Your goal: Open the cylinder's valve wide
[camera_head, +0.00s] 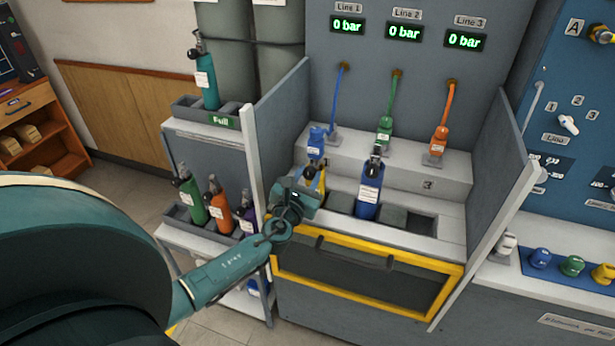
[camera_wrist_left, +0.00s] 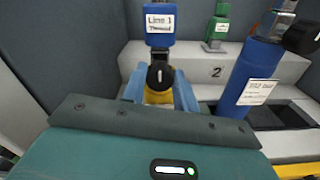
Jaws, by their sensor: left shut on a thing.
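A yellow cylinder (camera_wrist_left: 158,98) stands in the bench under the blue Line 1 connector (camera_wrist_left: 160,25). In the left wrist view its round black valve knob (camera_wrist_left: 160,75) faces me, with a small white mark on it. My left gripper (camera_head: 312,182) reaches in from the front. Its blue fingers (camera_wrist_left: 159,88) lie on both sides of the yellow cylinder, near the knob, and are shut on it. In the head view only a strip of yellow (camera_head: 320,181) shows; the gripper hides the rest. The Line 1 display (camera_head: 347,24) reads 0 bar. My right gripper is not in view.
A blue cylinder (camera_head: 369,193) stands to the right, with empty slots beside it. Grey side walls (camera_head: 283,126) bound the bench; a yellow-framed front panel (camera_head: 365,279) lies below. A rack (camera_head: 217,130) at left holds several cylinders. Line 2 and 3 displays also read 0 bar.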

